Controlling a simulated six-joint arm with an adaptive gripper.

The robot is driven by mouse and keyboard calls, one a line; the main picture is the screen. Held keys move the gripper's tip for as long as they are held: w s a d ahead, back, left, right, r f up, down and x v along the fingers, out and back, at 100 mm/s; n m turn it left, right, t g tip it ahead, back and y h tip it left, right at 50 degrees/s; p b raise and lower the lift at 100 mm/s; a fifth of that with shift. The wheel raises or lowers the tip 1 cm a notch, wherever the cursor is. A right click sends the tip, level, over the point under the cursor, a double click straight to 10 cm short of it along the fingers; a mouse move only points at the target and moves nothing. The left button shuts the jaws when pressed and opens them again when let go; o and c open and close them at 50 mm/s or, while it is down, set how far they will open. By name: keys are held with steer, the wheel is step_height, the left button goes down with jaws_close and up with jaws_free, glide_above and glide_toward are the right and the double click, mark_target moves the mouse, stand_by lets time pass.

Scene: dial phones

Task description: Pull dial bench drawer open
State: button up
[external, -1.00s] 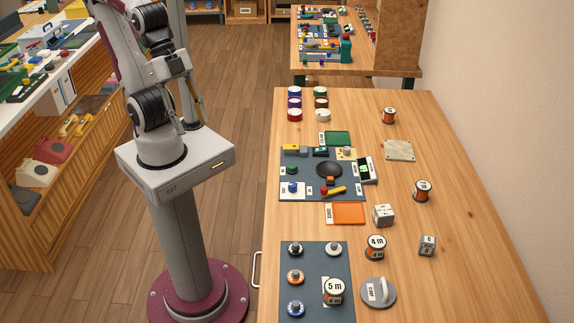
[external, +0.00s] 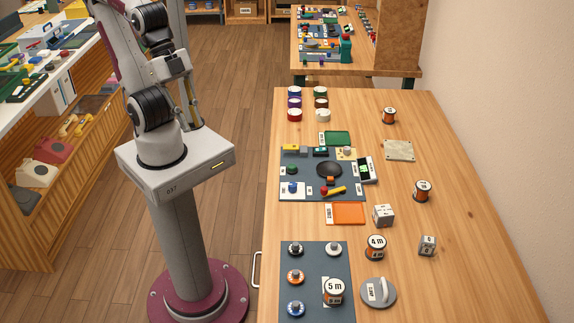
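The dial bench (external: 455,230) is a long light-wood table filling the right half of the external view. A pale metal drawer handle (external: 257,268) shows at its left edge, low in the picture. The drawer front itself is hidden below the tabletop edge, so I cannot tell whether the drawer stands open. My arm stands on its pedestal left of the bench, folded upward and running out of the top of the picture. My gripper is not clearly in view, and nothing of mine is near the handle.
The bench carries a dark mat with dial parts (external: 328,170), an orange tray (external: 345,213), a second mat with knobs (external: 315,258), several wire spools and a round grey-handled disc (external: 378,293). Wooden floor (external: 240,80) is free between my pedestal and the bench.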

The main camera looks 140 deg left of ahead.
steer(key=w+d+f+m+g+h, duration=0.3)
steer(key=d+f+g, duration=0.4)
steer(key=d+f, duration=1.35)
steer(key=w+d+f+t+y, duration=0.1)
steer(key=d+f, duration=0.1)
steer(key=f, duration=0.7)
steer(key=w+d+f+y, duration=0.1)
steer(key=d+f, duration=0.1)
steer(key=f, duration=0.8)
steer(key=w+a+f+m+t+y, duration=0.1)
steer(key=w+a+f+t+y, duration=0.15)
steer(key=a+f, duration=0.35)
steer(key=w+a+f+m+t+y, duration=0.1)
steer(key=a+f+t+y, duration=0.25)
steer(key=a+f, duration=0.3)
steer(key=w+a+r+m+t+y, duration=0.2)
steer(key=w+a+r+y, duration=0.1)
steer(key=r, duration=0.3)
steer(key=w+a+r+m+t+y, duration=0.2)
steer(key=w+a+r+t+y, duration=0.1)
steer(key=r, duration=0.4)
steer(key=shift+w+a, duration=0.5)
steer(key=shift+w, duration=0.05)
